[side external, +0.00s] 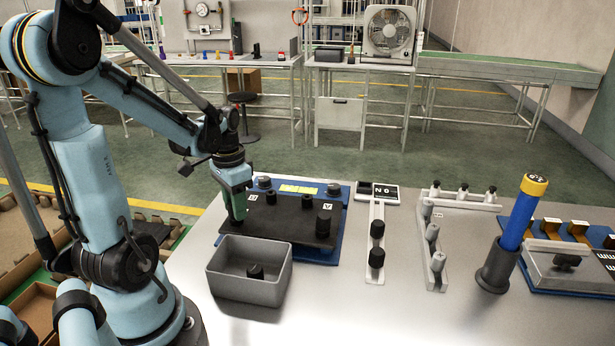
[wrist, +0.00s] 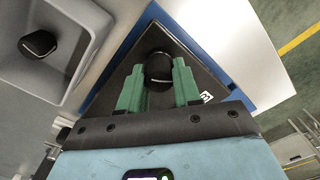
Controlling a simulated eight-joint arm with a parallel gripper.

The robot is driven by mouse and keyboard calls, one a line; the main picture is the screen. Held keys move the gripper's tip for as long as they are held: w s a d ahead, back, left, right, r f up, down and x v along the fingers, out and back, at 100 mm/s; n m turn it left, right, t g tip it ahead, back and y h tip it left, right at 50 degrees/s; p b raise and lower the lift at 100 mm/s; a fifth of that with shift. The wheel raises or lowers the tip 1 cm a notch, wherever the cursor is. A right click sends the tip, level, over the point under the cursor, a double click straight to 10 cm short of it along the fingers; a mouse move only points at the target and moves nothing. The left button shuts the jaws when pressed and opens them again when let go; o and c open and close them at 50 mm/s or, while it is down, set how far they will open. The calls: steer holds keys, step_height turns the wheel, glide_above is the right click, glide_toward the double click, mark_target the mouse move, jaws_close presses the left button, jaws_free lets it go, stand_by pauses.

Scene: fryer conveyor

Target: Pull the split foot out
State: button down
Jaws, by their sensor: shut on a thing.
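My gripper (side external: 238,218) has green fingers, pointing down at the near-left corner of a black plate (side external: 285,225) on a blue base (side external: 338,240). In the wrist view the gripper (wrist: 158,85) is shut on a black round foot (wrist: 158,68) at the plate's corner. Whether this foot is split, or lifted clear of the plate, I cannot tell. Other black feet stand on the plate, one at the right (side external: 323,225) and one at the back (side external: 307,202). A grey bin (side external: 235,285) stands just in front, with one black foot (side external: 255,271) lying inside; it also shows in the wrist view (wrist: 38,44).
Right of the plate, a light strip (side external: 376,220) holds two black feet. The table front is clear.

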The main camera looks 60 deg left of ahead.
steer(key=shift+r, duration=1.15)
stand_by(0.9)
steer(key=shift+r, duration=1.35)
steer(key=shift+r, duration=1.5)
steer(key=shift+d, duration=0.1)
